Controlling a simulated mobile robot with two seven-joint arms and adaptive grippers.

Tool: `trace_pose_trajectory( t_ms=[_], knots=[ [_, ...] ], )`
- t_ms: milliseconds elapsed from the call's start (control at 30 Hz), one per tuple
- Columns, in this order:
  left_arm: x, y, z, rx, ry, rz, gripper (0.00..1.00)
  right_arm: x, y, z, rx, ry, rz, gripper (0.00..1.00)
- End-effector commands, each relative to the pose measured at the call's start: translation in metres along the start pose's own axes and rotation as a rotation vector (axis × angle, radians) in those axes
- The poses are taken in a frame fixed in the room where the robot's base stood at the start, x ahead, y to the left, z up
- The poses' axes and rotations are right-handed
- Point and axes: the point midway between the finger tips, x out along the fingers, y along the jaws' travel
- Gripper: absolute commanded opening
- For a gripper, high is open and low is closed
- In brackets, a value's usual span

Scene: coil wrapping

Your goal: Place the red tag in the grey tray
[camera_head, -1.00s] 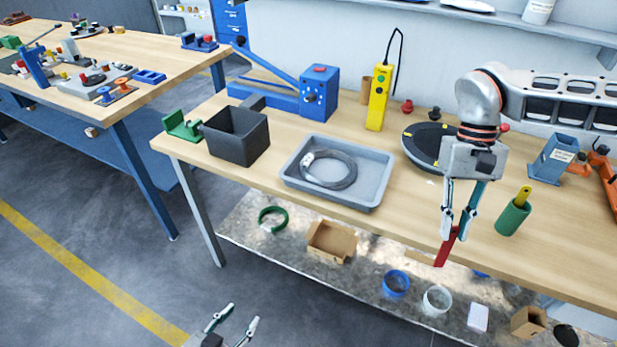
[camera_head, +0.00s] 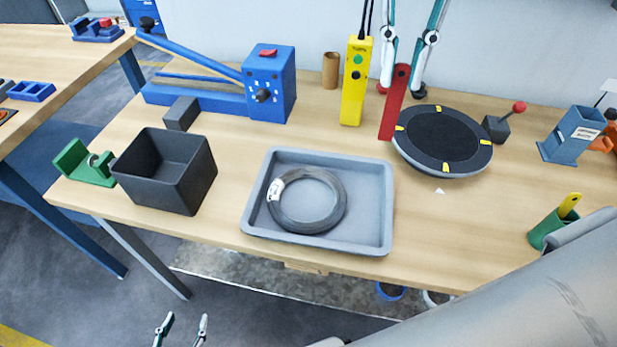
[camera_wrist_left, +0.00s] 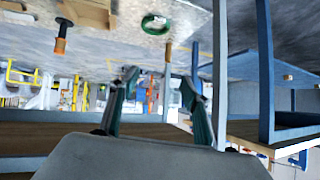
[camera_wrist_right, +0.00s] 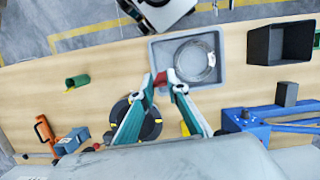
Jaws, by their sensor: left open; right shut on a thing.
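The grey tray (camera_head: 375,240) sits on the workbench and holds a coil of dark wire (camera_head: 338,213) with a white label. My right gripper (camera_head: 412,72) is shut on the red tag (camera_head: 395,103). The tag hangs down from the fingers, in the air behind and to the right of the tray in the head view. In the right wrist view the tag (camera_wrist_right: 160,79) shows between the fingertips, near the tray's edge (camera_wrist_right: 158,55). My left gripper (camera_head: 180,328) is open and empty, low in front of the bench; its fingers (camera_wrist_left: 160,95) stand apart in the left wrist view.
A dark open bin (camera_head: 165,180) stands left of the tray. A round turntable (camera_head: 443,141) is at the right, close to the tag. A yellow device (camera_head: 356,82) and a blue lever machine (camera_head: 270,85) stand behind the tray. A green cup (camera_head: 547,232) stands far right.

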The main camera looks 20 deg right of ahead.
Motion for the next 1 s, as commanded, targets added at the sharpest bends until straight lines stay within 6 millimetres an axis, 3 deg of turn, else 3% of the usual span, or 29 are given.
trace_pose_trajectory(
  t_ms=[167,400,700,833,1000],
  knots=[
    [0.001,0.004,0.015,-0.001,-0.02,0.004,0.48,0.003,0.005,0.004,0.022,0.006,-0.004,0.04],
    [0.005,0.006,0.03,0.009,-0.035,0.005,0.48,0.055,0.005,-0.01,0.022,0.001,-0.002,0.04],
    [0.01,0.0,0.024,0.022,-0.016,-0.007,0.48,0.123,0.005,-0.027,0.023,0.002,-0.003,0.04],
    [0.012,-0.003,0.023,0.025,-0.012,-0.011,0.48,0.143,0.005,-0.033,0.022,0.004,-0.004,0.04],
    [0.013,-0.004,0.023,0.027,-0.011,-0.013,0.48,0.153,0.005,-0.035,0.022,0.007,-0.006,0.04]
  ],
)
